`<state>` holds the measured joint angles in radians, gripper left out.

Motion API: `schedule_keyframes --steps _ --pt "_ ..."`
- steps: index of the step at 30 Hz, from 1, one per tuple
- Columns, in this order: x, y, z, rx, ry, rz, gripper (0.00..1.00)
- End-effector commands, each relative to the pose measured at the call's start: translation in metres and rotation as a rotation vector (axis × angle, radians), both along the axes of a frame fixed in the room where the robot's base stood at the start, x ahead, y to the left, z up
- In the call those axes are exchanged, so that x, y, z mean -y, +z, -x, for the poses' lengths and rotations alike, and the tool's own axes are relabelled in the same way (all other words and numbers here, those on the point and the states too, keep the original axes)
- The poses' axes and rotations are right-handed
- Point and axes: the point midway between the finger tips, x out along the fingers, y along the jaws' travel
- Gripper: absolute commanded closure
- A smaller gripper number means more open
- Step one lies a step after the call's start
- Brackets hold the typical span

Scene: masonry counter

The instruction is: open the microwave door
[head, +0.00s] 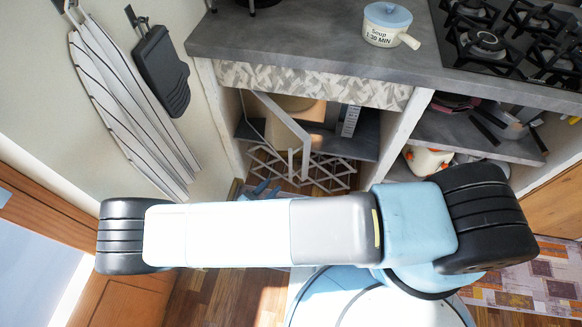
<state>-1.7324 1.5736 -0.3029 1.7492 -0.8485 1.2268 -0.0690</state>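I cannot make out a microwave or its door in the head view. My own arm crosses the middle of the picture and hides part of what lies behind it. Small blue-grey pieces (262,189) show just above the arm, in front of the open lower shelf. They may be part of my gripper, but they are too small and too covered to tell, and no fingertips can be made out.
A grey counter (290,38) holds a lidded soup pot (386,24) and a gas hob (505,45). Below are open shelves with a white lattice rack (325,176) and pans (510,122). A patterned rug (535,285) lies right.

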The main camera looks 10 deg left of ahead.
Motion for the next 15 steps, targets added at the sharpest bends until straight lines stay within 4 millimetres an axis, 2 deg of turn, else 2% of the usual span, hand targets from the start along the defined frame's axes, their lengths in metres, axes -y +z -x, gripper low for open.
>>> schedule_keyframes --steps 15 --pt "0.049 0.001 -0.074 0.001 -0.003 0.001 0.64"
